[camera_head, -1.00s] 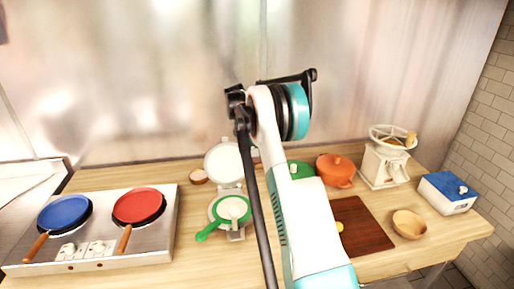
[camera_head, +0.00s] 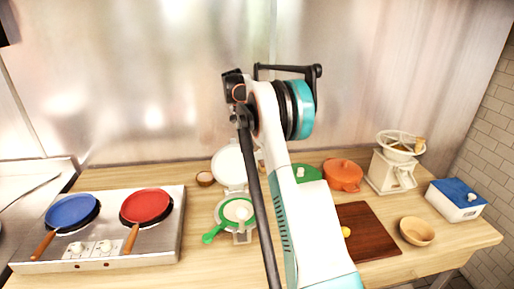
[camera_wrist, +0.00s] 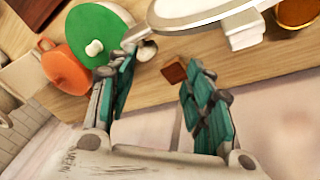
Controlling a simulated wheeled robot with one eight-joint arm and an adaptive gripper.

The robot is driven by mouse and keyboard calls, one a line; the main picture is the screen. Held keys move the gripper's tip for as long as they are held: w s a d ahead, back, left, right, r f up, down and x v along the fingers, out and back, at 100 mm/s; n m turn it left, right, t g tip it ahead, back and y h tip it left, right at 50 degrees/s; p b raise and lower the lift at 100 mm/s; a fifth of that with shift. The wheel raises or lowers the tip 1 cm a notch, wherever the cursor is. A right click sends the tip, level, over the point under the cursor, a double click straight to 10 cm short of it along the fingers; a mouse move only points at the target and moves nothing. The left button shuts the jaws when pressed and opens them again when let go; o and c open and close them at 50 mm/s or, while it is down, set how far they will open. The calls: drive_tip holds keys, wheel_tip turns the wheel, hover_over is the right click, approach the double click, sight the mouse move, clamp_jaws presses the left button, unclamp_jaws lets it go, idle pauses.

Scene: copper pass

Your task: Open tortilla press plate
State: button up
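The tortilla press stands on the wooden counter left of my arm. Its round white upper plate (camera_head: 229,166) is tipped up and back, apart from the lower plate (camera_head: 220,212). A pale round disc (camera_head: 238,210) with a green rim and green handle (camera_head: 214,234) lies over the lower plate. In the wrist view a white round plate (camera_wrist: 195,10) with a bracket, seemingly the press, shows at the top edge. My gripper (camera_wrist: 165,75) is open, its teal fingers spread with nothing held. The plate is beyond the fingertips; contact is unclear. My arm hides the gripper in the head view.
A steel griddle (camera_head: 105,247) with blue and red pans is at left. A green lid (camera_head: 307,173), orange pot (camera_head: 342,175), white grinder (camera_head: 391,170), brown board (camera_head: 369,229), wooden bowl (camera_head: 417,231) and blue-topped box (camera_head: 455,200) are at right. A small brown block (camera_wrist: 173,70) appears between my fingers.

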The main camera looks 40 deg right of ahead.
wheel_tip(320, 180, up, 4)
drive_tip(key=shift+r, duration=0.15)
idle(0.6)
